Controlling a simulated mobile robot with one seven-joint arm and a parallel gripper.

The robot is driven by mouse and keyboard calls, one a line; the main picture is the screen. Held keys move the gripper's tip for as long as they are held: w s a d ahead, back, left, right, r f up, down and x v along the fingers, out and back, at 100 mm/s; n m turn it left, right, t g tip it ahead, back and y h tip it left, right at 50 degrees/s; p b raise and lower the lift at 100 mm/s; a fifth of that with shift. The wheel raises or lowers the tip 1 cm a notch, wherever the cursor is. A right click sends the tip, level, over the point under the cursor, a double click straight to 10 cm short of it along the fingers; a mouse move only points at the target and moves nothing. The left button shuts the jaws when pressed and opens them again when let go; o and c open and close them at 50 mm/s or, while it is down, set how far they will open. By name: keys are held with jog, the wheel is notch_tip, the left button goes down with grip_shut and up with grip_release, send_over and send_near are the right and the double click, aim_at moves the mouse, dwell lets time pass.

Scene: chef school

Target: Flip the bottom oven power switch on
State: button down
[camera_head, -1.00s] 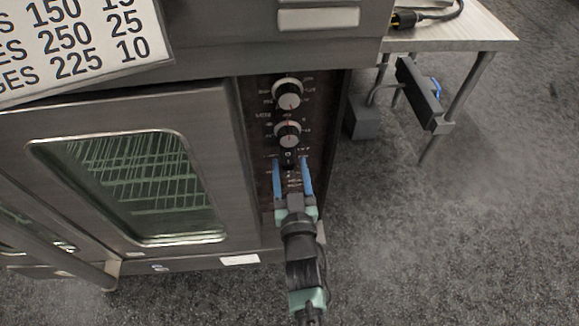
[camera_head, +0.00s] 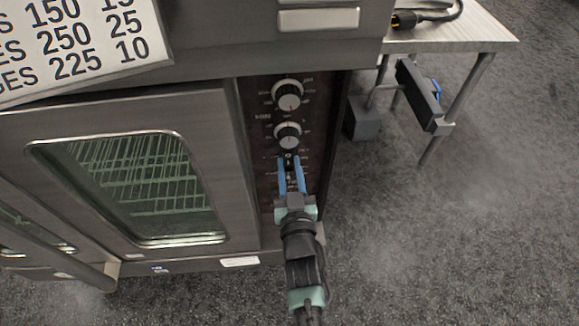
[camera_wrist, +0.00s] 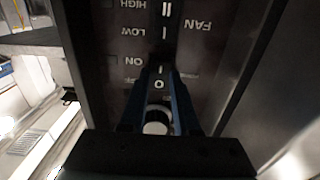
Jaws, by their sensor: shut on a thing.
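The oven's dark control panel (camera_head: 262,118) carries two round knobs, and a small black power switch (camera_head: 288,157) sits below them. In the wrist view the switch (camera_wrist: 159,82) shows white I and O marks, with ON printed beside it. My gripper (camera_head: 290,164) reaches up from below, and its blue fingers are shut on the switch, one on each side. In the wrist view my gripper (camera_wrist: 160,74) covers the switch's sides. I cannot tell which way the switch is tilted.
The oven door (camera_head: 235,170), with a glass window and racks inside, is left of the panel. Another oven body (camera_head: 225,45) is above. A small table (camera_head: 455,42) with a black plug stands at the right.

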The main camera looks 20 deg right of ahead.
jog(key=shift+f+b, duration=0.45)
jog(key=shift+b, duration=0.75)
jog(key=t+b, duration=0.1)
jog(key=b, duration=0.2)
jog(key=shift+f+t+b, duration=0.15)
jog(key=shift+t+b, duration=0.15)
jog(key=shift+b, duration=0.1)
jog(key=shift+t+h+b, duration=0.4)
jog(key=shift+t+b, duration=0.1)
jog(key=shift+b, duration=0.75)
jog(key=shift+r, duration=0.25)
jog(key=c, duration=0.6)
grip_release()
jog(key=shift+c, duration=0.2)
